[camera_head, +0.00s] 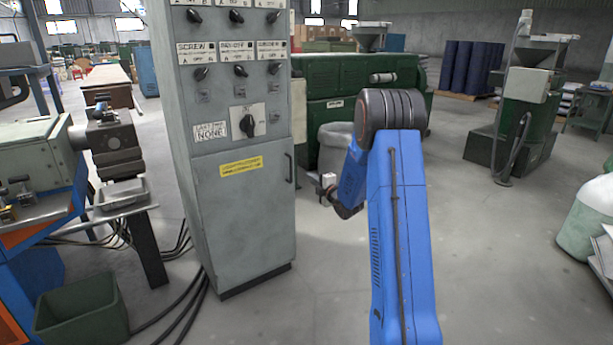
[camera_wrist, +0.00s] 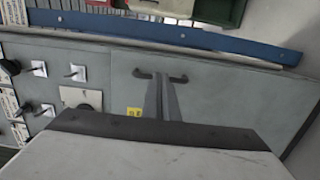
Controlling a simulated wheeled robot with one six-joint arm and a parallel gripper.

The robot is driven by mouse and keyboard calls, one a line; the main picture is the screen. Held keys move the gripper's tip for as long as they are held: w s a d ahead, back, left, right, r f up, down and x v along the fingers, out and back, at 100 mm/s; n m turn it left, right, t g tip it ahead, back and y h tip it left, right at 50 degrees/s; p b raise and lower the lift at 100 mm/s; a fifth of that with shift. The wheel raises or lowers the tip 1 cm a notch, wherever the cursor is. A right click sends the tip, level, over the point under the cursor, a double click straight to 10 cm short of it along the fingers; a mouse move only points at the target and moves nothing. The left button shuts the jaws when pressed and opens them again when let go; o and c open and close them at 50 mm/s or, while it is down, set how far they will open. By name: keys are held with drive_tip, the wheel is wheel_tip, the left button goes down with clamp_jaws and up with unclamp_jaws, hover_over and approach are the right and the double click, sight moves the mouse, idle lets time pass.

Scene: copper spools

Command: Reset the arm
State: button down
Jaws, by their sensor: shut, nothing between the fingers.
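My gripper (camera_wrist: 164,82) shows in the wrist view as two thin dark fingers close together above its pale body. It is shut and holds nothing. In the head view my blue arm rises at the centre right and folds away in front.
A green bin (camera_head: 82,310) and black cables lie on the floor left of the cabinet. A machine with a metal head (camera_head: 112,145) stands at the left. A green machine (camera_head: 350,85) stands behind my arm. The floor at right is mostly open.

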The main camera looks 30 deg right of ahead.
drive_tip(key=shift+s+d, duration=0.1)
drive_tip(key=shift+s, duration=0.35)
drive_tip(key=shift+r, duration=0.1)
drive_tip(key=s+a+r+m+g+h, duration=0.25)
drive_tip(key=s+a+r+m, duration=0.3)
drive_tip(key=s, duration=0.35)
drive_tip(key=s+a+r+m+g+h, duration=0.1)
drive_tip(key=s+a+r+m+g, duration=0.35)
drive_tip(key=s, duration=0.45)
drive_tip(key=s+a+f+m+g, duration=0.1)
drive_tip(key=s+a, duration=0.4)
drive_tip(key=s, duration=0.8)
drive_tip(key=s+a+f+m+g+y, duration=0.1)
drive_tip(key=s+a+m+g, duration=0.2)
drive_tip(key=s, duration=1.1)
drive_tip(key=s+a+f+m+g+y, duration=0.1)
drive_tip(key=s+a+m, duration=0.3)
drive_tip(key=s, duration=1)
drive_tip(key=a+g, duration=0.1)
drive_tip(key=a, duration=0.2)
drive_tip(key=shift+s+m, duration=0.25)
drive_tip(key=shift+m, duration=0.05)
drive_tip(key=c, duration=2.4)
unclamp_jaws()
drive_tip(key=shift+y, duration=0.25)
drive_tip(key=shift+c, duration=0.2)
